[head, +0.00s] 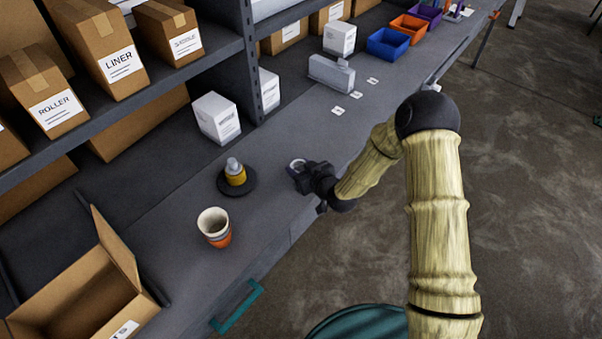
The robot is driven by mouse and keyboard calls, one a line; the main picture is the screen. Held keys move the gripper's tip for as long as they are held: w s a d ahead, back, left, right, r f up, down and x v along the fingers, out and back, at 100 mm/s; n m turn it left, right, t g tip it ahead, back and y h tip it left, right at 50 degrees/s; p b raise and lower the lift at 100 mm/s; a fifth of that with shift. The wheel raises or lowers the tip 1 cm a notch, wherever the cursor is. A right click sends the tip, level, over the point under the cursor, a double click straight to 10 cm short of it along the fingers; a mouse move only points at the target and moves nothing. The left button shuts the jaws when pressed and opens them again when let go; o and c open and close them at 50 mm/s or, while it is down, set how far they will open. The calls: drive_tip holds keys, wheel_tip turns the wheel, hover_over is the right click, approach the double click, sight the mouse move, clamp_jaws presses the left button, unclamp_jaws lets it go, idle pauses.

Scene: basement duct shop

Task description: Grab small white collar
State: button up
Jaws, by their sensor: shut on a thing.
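A small white collar (297,162) shows as a pale ring at the end of my gripper (298,172), near the front edge of the grey bench. My gripper is dark, low over the bench, and shut on the collar. The fingers hide part of the ring. I cannot tell whether the collar touches the bench top.
An orange and white cup (214,227) and an open cardboard box (75,285) stand nearer. White cartons (216,118) stand behind.

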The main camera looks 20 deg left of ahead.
wheel_tip(320, 180, up, 8)
drive_tip(key=b, duration=0.1)
drive_tip(key=shift+f+b, duration=0.15)
drive_tip(key=shift+b, duration=0.2)
idle(0.3)
